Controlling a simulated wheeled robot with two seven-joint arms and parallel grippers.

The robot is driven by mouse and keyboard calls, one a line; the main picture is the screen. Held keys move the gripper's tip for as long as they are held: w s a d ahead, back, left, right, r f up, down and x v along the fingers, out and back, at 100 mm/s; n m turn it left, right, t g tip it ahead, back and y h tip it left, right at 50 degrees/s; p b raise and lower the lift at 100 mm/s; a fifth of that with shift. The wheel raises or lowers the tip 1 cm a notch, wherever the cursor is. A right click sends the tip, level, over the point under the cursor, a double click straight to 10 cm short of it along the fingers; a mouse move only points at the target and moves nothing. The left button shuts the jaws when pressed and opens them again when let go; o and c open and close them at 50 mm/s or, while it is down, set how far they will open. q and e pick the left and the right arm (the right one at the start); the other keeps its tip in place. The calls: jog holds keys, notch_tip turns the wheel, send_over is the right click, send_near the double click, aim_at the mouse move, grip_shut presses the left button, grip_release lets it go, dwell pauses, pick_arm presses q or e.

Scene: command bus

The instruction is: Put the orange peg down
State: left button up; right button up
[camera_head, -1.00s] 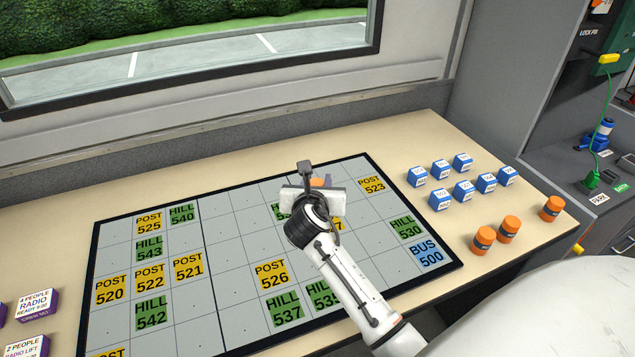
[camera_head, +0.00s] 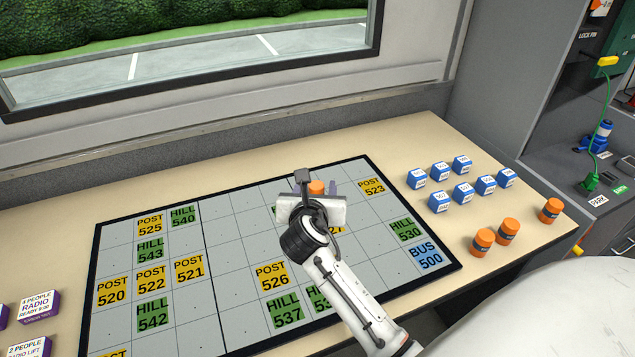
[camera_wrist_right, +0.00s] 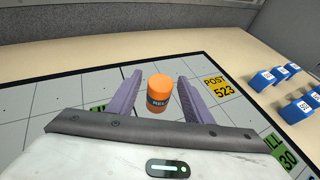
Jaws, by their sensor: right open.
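The orange peg (camera_wrist_right: 159,90) stands upright on the gridded board (camera_wrist_right: 60,102), left of the yellow POST 523 tile (camera_wrist_right: 220,90). It has a dark band with a partly readable label. My right gripper (camera_wrist_right: 158,92) is open, with one purple finger on each side of the peg and a visible gap to each. In the head view the peg's top (camera_head: 317,187) shows just beyond my right gripper (camera_head: 316,192), which hides its lower part. My left gripper is not in view.
Three other orange pegs (camera_head: 508,230) stand on the table right of the board. Several blue blocks (camera_head: 464,190) stand behind them. Yellow, green and blue tiles cover parts of the board. Purple-edged boxes (camera_head: 38,306) sit at the left.

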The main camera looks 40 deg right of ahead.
aim_at(316, 190)
jog(key=shift+v, duration=1.9)
jog(key=shift+w, duration=0.1)
